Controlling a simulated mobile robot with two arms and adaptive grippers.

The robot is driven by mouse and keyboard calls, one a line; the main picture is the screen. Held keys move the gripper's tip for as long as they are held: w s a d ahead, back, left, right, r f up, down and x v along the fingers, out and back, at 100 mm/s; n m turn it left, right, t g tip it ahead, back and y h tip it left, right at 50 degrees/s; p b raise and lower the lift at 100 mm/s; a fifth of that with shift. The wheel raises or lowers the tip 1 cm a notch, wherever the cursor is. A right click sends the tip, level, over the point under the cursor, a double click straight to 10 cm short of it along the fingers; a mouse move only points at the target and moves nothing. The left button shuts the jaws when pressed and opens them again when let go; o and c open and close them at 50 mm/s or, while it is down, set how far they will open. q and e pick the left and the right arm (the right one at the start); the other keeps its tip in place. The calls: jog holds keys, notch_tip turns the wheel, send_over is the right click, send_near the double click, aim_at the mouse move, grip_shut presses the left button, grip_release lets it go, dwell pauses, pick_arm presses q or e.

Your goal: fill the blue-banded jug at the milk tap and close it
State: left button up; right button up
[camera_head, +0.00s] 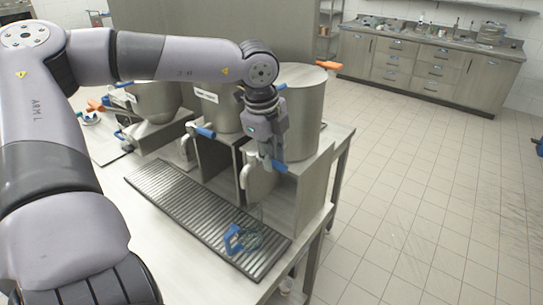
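A clear jug (249,240) with blue parts stands on the slotted drip tray (180,200), near its front right end. It is below the spout of the right-hand tap (248,177). It looks see-through; I cannot make out its fill level. My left gripper (273,160) points down at this tap, in front of the right-hand steel tank (302,105). A blue tap lever (278,166) shows at its fingertips. The fingers are too small and overlapped to tell whether they are shut on it. My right gripper is not in view. I cannot read which tap is milk.
More steel tanks stand to the left, one with a blue-levered tap (204,131). The steel table's right edge drops to open tiled floor (420,180). Cabinets (425,65) line the back wall.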

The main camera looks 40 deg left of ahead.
pick_arm(q)
grip_shut()
jog(key=shift+s+m, duration=0.2)
jog(key=shift+m, duration=0.2)
jog(key=s+m+b, duration=0.1)
jog(key=m, duration=0.1)
jog(key=shift+s+a+m+h, duration=0.1)
jog(key=shift+s+m+h, duration=0.05)
jog(key=shift+m+h, duration=0.15)
